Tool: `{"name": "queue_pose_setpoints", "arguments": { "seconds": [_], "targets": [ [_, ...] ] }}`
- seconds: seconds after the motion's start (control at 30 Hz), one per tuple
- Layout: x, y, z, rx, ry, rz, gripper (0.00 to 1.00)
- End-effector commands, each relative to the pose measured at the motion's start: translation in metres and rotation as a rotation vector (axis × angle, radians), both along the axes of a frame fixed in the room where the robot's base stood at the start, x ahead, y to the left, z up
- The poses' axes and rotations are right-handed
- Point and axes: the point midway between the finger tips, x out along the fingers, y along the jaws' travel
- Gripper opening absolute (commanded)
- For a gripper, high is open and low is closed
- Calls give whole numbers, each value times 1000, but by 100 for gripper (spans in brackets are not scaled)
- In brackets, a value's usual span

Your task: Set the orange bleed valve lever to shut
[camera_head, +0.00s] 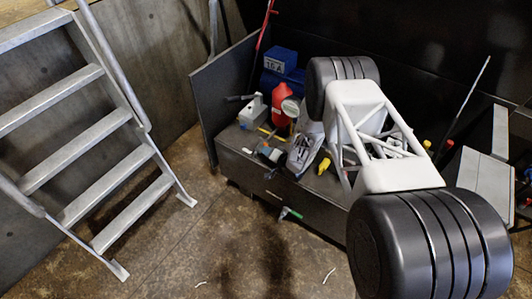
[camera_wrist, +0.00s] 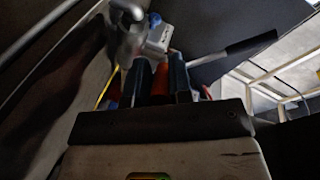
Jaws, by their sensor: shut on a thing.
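My gripper (camera_wrist: 160,75) shows its two dark blue fingers upright in the wrist view. They are closed around an orange piece (camera_wrist: 160,88), which I take to be the orange bleed valve lever. In the head view my gripper (camera_head: 268,152) is over the near left part of the dark bench, below the grey valve box. The lever is mostly hidden there, so its angle cannot be told.
The grey box (camera_head: 252,112) has a black-handled lever (camera_head: 240,98); a red bottle (camera_head: 281,106) and blue containers (camera_head: 281,65) stand close behind. A yellow handle (camera_head: 323,166) and a green handle (camera_head: 290,212) are nearby.

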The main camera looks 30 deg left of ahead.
Motion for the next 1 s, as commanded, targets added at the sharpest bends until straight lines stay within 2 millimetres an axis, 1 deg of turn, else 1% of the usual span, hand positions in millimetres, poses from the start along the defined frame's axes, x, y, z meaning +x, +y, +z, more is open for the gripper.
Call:
{"name": "queue_pose_setpoints", "arguments": {
  "seconds": [0.5,0.53,0.67,0.7,1.0],
  "targets": [
    [2,-1,0,-1,-1,20,0],
    [2,-1,0,0,-1,19,23],
    [2,-1,0,0,-1,19,43],
    [2,-1,0,0,-1,19,45],
    [2,-2,0,-1,-1,20,45]
  ]
}}
